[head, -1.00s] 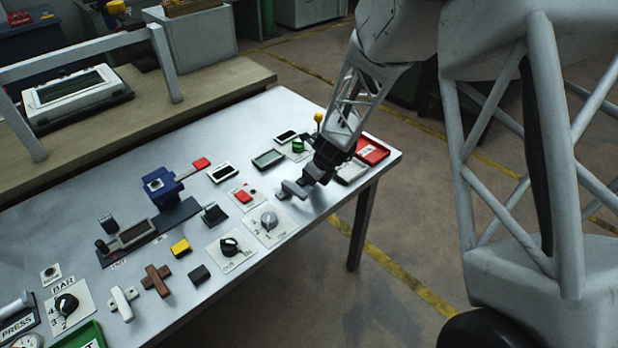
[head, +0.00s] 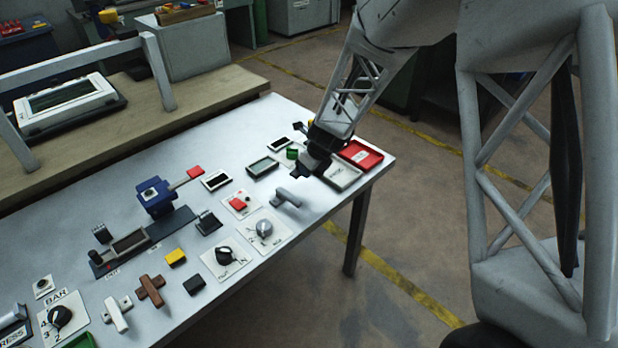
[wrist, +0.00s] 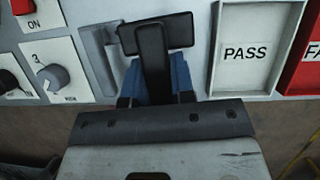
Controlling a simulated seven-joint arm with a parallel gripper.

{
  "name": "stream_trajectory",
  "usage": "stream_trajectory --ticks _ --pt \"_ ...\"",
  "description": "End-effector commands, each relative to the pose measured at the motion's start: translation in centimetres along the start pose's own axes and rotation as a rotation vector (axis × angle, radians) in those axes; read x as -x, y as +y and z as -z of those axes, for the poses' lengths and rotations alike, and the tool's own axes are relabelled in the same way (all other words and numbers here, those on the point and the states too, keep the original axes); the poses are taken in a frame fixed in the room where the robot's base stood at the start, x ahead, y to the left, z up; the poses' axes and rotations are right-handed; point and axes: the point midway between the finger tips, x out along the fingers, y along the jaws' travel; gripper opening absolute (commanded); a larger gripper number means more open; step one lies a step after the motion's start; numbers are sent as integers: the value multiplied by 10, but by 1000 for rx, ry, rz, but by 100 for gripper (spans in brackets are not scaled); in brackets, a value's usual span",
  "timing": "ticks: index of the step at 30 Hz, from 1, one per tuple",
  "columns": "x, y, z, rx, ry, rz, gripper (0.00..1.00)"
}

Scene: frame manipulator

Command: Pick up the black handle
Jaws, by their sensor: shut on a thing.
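The black handle (wrist: 155,38) is T-shaped and fills the middle of the wrist view. Its stem lies between the two blue fingers of my gripper (wrist: 157,78), which are shut on it. In the head view my gripper (head: 311,170) is over the right end of the white table, by the PASS tray. The handle appears above the table surface, with clear white table beside it.
The white PASS tray (wrist: 243,50) and a red tray (head: 360,154) sit at the table's right end. Knob plates (head: 266,229), a brown handle (head: 150,289), a white handle (head: 116,313) and a blue vise (head: 155,197) stand to the left. Bare table lies between them.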

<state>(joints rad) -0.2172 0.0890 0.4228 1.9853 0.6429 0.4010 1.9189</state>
Motion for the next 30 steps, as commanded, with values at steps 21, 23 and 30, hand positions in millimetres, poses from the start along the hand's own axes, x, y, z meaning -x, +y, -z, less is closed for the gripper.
stream_trajectory --ticks 21,23,30 --pt "36 0 -15 0 1 0 0" --pt "36 0 -15 0 1 0 0" --pt "36 0 -15 0 0 0 0"
